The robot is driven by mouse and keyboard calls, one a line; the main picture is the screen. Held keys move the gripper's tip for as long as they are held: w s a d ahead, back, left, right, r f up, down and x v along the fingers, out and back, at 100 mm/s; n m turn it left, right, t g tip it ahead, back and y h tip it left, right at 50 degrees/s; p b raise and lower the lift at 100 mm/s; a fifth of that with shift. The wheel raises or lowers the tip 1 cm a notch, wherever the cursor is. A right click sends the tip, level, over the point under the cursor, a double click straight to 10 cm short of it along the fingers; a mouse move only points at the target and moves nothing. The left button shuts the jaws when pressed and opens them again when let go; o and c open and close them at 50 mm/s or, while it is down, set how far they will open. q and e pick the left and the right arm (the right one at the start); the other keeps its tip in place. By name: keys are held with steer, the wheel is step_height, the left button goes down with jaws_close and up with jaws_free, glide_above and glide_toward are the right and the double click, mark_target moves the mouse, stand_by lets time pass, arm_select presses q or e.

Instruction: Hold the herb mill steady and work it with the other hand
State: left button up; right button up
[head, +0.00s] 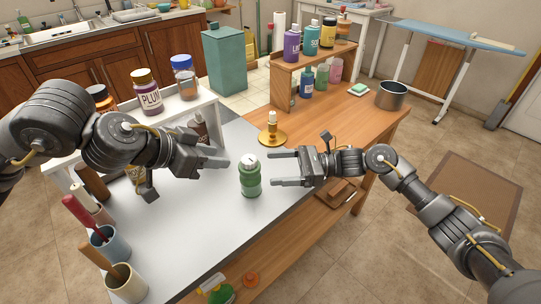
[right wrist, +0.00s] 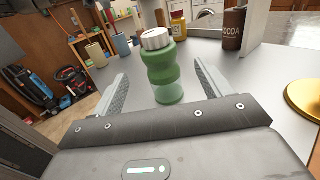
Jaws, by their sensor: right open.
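In the right wrist view the mill (right wrist: 163,70) stands ahead, between the lines of the two spread fingers (right wrist: 160,90), apart from both. My left gripper (head: 222,163) is to the left of the mill, apart from it. Its fingers overlap in the view, so I cannot tell whether they are open.
A brass candle holder (head: 272,136) stands behind the mill. A wooden shelf (head: 285,85) with several bottles is at the back, a metal pot (head: 391,95) at back right. Cups with utensils (head: 127,284) line the left edge. The grey tabletop (head: 190,225) in front is mostly clear.

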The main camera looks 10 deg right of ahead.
mark_target(251, 178)
step_height(251, 178, down, 4)
steer(key=shift+a+r, duration=0.1)
steer(key=a, duration=0.7)
steer(key=shift+a+r, duration=0.2)
steer(key=c, duration=1.1)
steer(key=shift+c, duration=0.2)
steer(key=o, duration=0.3)
steer(key=shift+c, duration=0.9)
